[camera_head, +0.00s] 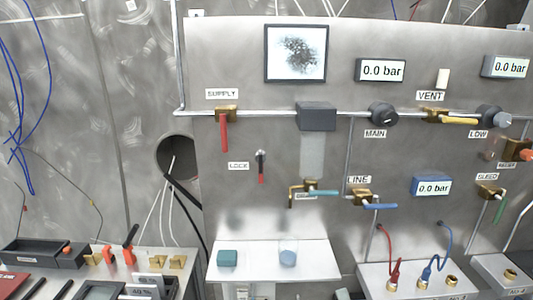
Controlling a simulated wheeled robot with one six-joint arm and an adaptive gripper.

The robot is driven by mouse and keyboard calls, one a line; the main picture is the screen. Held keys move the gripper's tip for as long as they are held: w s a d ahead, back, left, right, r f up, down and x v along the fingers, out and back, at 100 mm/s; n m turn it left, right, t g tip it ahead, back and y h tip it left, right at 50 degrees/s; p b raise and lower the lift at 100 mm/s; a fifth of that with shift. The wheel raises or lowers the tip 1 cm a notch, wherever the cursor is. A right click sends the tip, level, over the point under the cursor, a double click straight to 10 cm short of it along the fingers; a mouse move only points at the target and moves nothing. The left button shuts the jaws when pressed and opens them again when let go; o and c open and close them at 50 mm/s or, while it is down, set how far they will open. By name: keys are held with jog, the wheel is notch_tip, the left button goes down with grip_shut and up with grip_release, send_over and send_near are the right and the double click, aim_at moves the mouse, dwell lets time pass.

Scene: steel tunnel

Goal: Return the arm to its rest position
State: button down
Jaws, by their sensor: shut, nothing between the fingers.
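Neither my arm nor my gripper shows in the head camera view. The view holds a steel wall panel (260,70) with valves, gauges and labels, and nothing of mine is seen in front of it. Where my arm stands relative to the panel cannot be told from this frame.
A tool bench (180,283) stands at lower left. Red (389,245) and blue (441,250) hoses hang at lower right. Loose cables hang at left.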

jog(key=s+f+m+g, duration=0.1)
jog(key=s+f+m, duration=0.45)
jog(key=s, duration=0.45)
jog(key=s+f+m+g, duration=0.1)
jog(key=s+f+m, duration=0.5)
jog(key=s, duration=0.5)
jog(key=s+m+g, duration=0.1)
jog(key=s+m, duration=1)
jog(key=s, duration=0.9)
jog(key=shift+s+d, duration=0.2)
jog(key=shift+s, duration=0.15)
